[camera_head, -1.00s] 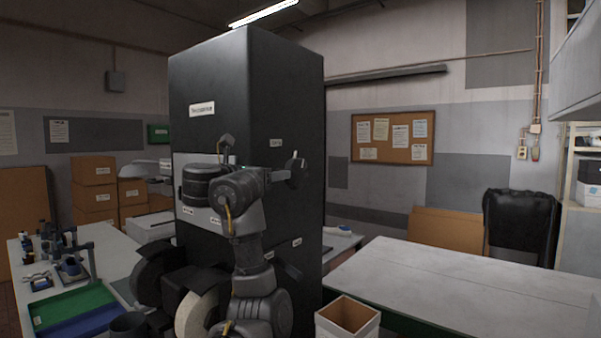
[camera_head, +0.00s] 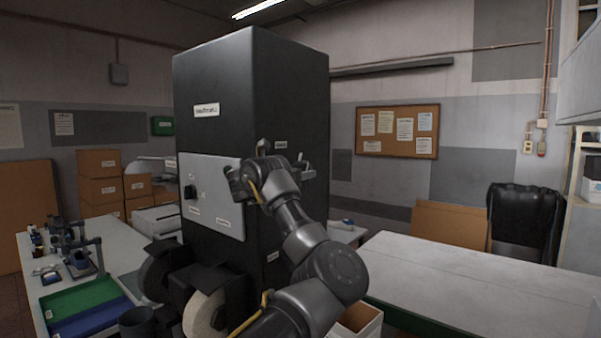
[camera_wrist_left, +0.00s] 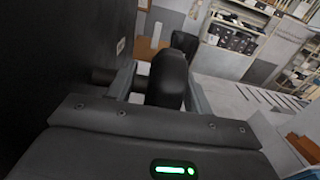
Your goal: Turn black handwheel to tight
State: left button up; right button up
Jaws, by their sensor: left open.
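The black handwheel (camera_head: 307,174) is on the right side of the tall black cabinet and is mostly hidden behind my left wrist in the head view. In the left wrist view a dark rounded part (camera_wrist_left: 168,78), seemingly the wheel's rim seen edge-on, stands between my fingers. A short dark shaft (camera_wrist_left: 103,75) shows to its left, beside the cabinet's side. My left gripper (camera_wrist_left: 163,88) is open around this part; I cannot tell whether the fingers touch it. In the head view my left gripper (camera_head: 298,170) is beside the cabinet. My right gripper is not in view.
A pale reel (camera_head: 204,316) is in front. A white-topped table (camera_head: 450,280) stands right, with an open box (camera_head: 362,318) near its edge. A bench with trays (camera_head: 85,295) stands left.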

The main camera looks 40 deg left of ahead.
pick_arm(q)
jog(key=shift+w+d, duration=0.2)
jog(key=shift+w, duration=0.1)
jog(key=shift+c, duration=0.3)
